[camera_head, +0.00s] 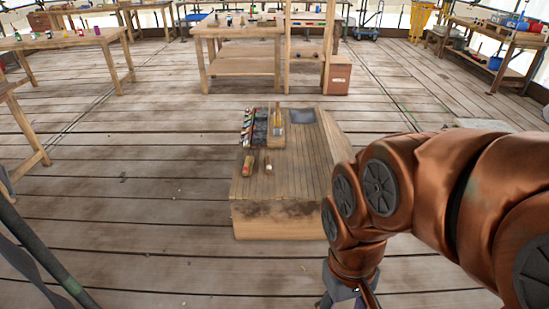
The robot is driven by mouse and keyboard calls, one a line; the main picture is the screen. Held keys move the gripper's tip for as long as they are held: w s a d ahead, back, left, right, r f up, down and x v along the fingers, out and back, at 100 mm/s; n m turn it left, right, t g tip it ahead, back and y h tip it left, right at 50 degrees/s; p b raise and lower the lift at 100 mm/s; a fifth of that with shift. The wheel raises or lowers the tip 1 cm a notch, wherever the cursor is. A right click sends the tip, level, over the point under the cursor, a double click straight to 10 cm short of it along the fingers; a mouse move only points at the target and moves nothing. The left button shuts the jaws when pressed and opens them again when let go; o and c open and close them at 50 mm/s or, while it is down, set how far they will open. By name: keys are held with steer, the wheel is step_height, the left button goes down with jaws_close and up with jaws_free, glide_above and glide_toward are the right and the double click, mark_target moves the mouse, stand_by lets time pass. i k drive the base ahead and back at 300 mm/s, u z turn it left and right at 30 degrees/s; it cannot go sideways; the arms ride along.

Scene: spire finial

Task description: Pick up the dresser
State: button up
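A low wooden block-like platform (280,217) stands on the floor ahead of me, with several small things on top. Near its left side lie a short, light-brown piece with a reddish end (248,165) and a smaller wooden piece (268,166). Behind them is a wooden tray (276,140) with a yellow-handled tool (278,117) in it. I cannot tell which of these is the dresser. My gripper (343,299) hangs in front of the platform's right end, apart from these things. The bottom edge cuts it off, so its fingers are unclear.
A dark tray (260,128), a row of coloured items (246,128) and a grey sheet (303,117) share the platform. Workbenches (238,31) stand at the back, left and right. A brown box (339,77) is behind. The plank floor left of the platform is clear.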

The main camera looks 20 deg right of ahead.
mark_target(247, 165)
steer(key=u, duration=0.4)
steer(key=i, duration=2.4)
steer(key=z, duration=0.15)
